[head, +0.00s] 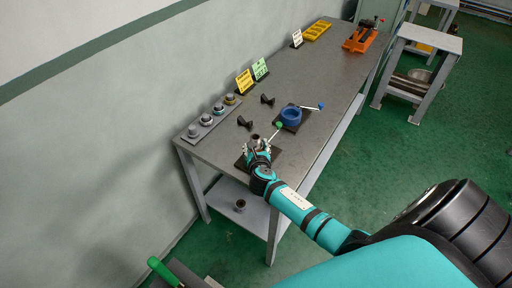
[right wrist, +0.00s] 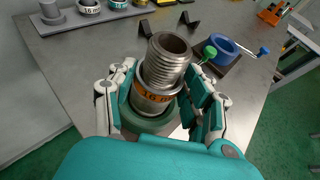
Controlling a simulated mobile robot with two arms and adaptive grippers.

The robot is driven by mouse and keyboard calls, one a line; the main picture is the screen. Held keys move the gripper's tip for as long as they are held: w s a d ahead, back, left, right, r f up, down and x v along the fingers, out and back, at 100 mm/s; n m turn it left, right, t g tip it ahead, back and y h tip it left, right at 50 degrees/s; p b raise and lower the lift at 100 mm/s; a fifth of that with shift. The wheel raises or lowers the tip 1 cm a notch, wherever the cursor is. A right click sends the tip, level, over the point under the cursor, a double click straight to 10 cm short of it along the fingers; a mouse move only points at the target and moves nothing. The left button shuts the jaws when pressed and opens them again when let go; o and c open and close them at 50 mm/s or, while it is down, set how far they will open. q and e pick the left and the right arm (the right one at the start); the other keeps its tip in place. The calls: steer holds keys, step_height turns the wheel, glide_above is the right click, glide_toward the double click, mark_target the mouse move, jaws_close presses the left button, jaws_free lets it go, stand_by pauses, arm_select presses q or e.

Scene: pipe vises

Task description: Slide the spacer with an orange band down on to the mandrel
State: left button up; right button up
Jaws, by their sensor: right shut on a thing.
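In the right wrist view, the spacer with an orange band (right wrist: 150,96) is a short metal ring between the fingers of my right gripper (right wrist: 162,108). The gripper is shut on it, with fingers at both sides. The threaded metal mandrel (right wrist: 170,66) rises through the spacer, its open top above the spacer's rim. A green vise body (right wrist: 146,122) shows just below the spacer; the contact between them is hidden. In the head view, my right gripper (head: 258,150) is over the near end of the bench and largely hides the spacer. My left gripper is not in view.
A grey rack (head: 212,120) with several spacers stands along the wall side. A blue vise (head: 290,115) sits beyond my gripper, with black V-shaped supports (head: 245,122) nearby. A green-knobbed handle (right wrist: 210,52) is close to my right fingers. An orange vise (head: 360,38) is at the far end.

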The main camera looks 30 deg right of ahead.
steer(key=o, duration=1.1)
steer(key=shift+s+a, duration=0.15)
steer(key=v, duration=1.1)
steer(key=shift+s+a+r, duration=0.15)
steer(key=shift+s, duration=0.1)
